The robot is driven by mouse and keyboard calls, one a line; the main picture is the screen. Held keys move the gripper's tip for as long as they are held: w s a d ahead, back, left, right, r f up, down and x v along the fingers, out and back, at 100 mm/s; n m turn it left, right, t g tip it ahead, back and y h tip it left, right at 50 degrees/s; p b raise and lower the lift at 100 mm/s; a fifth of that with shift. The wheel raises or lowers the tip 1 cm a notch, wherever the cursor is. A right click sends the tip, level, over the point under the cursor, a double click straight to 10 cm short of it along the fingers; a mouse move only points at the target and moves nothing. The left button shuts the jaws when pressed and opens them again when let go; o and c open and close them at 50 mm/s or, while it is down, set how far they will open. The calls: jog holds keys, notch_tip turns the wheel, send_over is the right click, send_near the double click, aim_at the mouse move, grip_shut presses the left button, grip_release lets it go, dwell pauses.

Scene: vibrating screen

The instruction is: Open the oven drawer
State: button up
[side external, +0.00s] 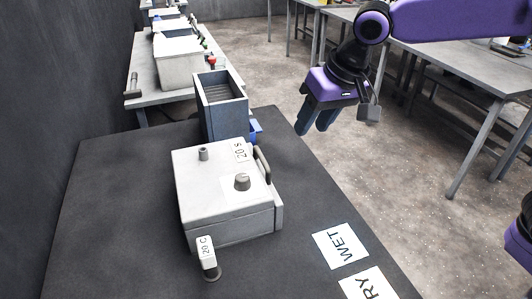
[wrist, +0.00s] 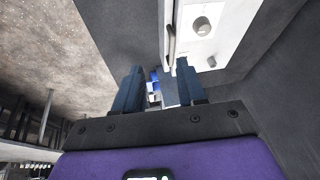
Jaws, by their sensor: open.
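The oven is a white-grey box (side external: 225,205) on the dark table, with a knob on top and a dark handle (side external: 262,165) along its right side. In the wrist view the oven (wrist: 208,42) is at the top, with its handle (wrist: 171,32) along its left edge. The drawer looks closed against the body. My gripper (side external: 316,122) is open and empty, in the air beyond the table's right edge, up and right of the handle and apart from it. In the wrist view my gripper's fingers (wrist: 158,82) are spread, with the handle showing beyond them.
A blue-grey open box (side external: 222,103) stands right behind the oven, with a blue part at its lower right. The table's left side is clear.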

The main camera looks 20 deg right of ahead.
jog(key=m, duration=0.2)
send_near(263, 158)
jog(key=shift+t, duration=0.4)
jog(key=x, duration=0.7)
jog(key=shift+s+a+f, duration=0.1)
jog(key=shift+s+f, duration=0.1)
jog(key=shift+f, duration=0.35)
grip_shut()
